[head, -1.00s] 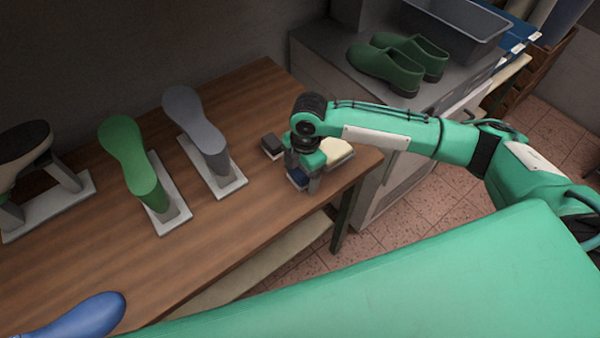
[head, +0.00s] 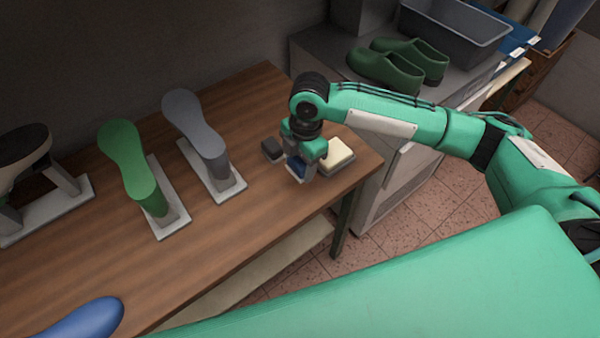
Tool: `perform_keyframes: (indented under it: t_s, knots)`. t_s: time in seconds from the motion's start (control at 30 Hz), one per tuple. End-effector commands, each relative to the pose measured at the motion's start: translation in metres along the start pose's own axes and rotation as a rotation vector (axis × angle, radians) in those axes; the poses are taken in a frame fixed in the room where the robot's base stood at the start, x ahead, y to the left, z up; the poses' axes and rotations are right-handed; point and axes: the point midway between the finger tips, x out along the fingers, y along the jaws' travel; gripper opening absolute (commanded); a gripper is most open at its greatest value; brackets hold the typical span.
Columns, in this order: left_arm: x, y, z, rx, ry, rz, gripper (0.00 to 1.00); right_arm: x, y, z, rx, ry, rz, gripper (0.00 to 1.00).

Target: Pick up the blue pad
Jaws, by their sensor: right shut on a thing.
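The blue pad (head: 296,170) is between the fingers of my right gripper (head: 301,172) near the right end of the wooden table. It is small and partly hidden by the fingers. The gripper points down and is shut on the pad. I cannot tell for sure whether the pad is clear of the table top. My left gripper is not in view.
A dark block (head: 271,149) lies just left of the gripper and a cream-topped block (head: 338,155) just right. Grey (head: 198,125) and green (head: 128,160) shoe lasts stand further left on the table (head: 235,245). Green clogs (head: 385,68) sit on a cabinet behind.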

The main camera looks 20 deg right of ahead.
Motion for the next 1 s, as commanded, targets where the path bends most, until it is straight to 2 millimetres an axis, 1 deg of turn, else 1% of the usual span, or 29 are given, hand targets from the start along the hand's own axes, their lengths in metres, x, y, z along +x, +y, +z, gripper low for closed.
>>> perform_keyframes:
  t_s: [0.03, 0.1, 0.2, 0.3, 0.4, 0.5, 0.6, 0.7, 0.97, 1.0]
  knots:
    - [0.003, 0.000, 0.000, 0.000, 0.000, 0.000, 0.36, -0.015, 0.001, -0.002, -0.003, 0.000, 0.007, 0.32]
    - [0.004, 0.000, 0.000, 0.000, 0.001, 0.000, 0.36, -0.036, 0.001, -0.004, -0.003, -0.001, 0.007, 0.32]
    - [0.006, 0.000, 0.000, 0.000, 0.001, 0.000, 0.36, -0.066, 0.001, -0.008, -0.003, 0.000, 0.007, 0.32]
    - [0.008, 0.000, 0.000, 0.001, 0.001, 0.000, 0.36, -0.091, 0.001, -0.011, -0.002, -0.001, 0.005, 0.32]
    - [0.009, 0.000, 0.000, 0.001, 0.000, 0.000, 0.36, -0.112, 0.001, -0.013, -0.001, -0.001, 0.003, 0.32]
    - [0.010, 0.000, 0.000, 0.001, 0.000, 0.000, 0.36, -0.127, 0.001, -0.015, -0.001, -0.001, 0.002, 0.32]
    - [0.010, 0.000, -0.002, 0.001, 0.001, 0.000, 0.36, -0.137, 0.001, -0.017, -0.001, 0.000, 0.001, 0.32]
    - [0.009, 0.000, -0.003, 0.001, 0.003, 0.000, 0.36, -0.141, 0.000, -0.017, 0.000, 0.000, 0.000, 0.32]
    - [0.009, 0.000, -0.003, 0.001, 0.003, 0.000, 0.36, -0.143, 0.000, -0.017, 0.000, 0.000, -0.001, 0.32]
    - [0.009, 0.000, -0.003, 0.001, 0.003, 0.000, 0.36, -0.143, 0.000, -0.017, 0.000, 0.000, -0.001, 0.52]
